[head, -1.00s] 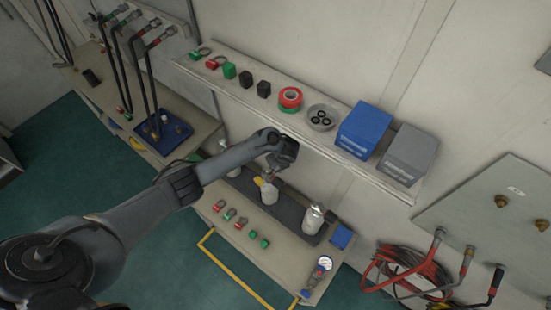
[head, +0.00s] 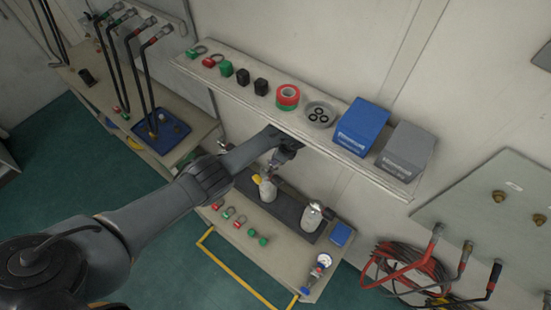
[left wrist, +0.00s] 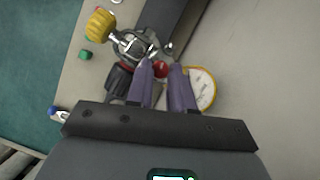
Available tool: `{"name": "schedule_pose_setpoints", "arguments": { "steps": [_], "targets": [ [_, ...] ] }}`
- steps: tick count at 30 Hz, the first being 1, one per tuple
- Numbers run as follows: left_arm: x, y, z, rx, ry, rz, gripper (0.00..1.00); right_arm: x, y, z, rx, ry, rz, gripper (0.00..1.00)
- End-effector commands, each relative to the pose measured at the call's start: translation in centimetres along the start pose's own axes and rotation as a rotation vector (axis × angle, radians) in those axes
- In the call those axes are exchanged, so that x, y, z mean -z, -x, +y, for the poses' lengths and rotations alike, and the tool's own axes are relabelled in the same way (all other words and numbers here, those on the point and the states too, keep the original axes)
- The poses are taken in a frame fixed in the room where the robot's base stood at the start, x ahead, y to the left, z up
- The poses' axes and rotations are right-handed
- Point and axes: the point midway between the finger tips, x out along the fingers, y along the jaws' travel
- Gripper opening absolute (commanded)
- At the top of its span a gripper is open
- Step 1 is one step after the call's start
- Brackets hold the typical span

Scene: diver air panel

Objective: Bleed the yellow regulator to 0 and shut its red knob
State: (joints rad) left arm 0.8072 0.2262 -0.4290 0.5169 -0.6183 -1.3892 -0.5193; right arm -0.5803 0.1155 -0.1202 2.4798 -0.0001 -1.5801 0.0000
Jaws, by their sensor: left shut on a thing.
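The regulator with a yellow knob (head: 256,179) sits on a pale bottle (head: 267,191) in the dark tray on the bench. In the left wrist view its yellow knob (left wrist: 100,24) is at upper left, apart from my fingers. A red knob (left wrist: 160,68) lies between the purple fingertips of my left gripper (left wrist: 163,72), which is shut on it. A round white gauge (left wrist: 204,88) is just right of the fingers, partly hidden by them; its reading is too small to tell. My left gripper (head: 274,163) also shows in the head view, partly hidden beside the shelf. My right gripper is not in view.
The wall shelf (head: 225,88) overhangs close to my left wrist and holds tape, a bowl and boxes. Another bottle (head: 311,215) stands to the right in the tray. Small red and green pieces (head: 240,221) lie in front.

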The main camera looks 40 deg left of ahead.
Motion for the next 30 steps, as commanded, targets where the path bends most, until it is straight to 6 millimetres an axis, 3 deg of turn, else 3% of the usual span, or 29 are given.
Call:
{"name": "schedule_pose_setpoints", "arguments": {
  "steps": [17, 18, 22, 30],
  "targets": [
    [0.01, 0.08, -0.09, -0.011, 0.031, 0.001, 0.00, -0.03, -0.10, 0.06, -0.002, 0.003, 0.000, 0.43],
    [0.01, 0.07, -0.09, -0.011, 0.031, 0.001, 0.26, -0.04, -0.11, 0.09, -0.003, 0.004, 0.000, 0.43],
    [0.00, 0.06, -0.08, -0.012, 0.031, 0.001, 0.46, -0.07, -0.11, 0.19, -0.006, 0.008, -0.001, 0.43],
    [0.00, 0.02, -0.05, -0.012, 0.030, 0.001, 0.48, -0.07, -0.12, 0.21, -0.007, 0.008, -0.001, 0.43]
  ]
}}
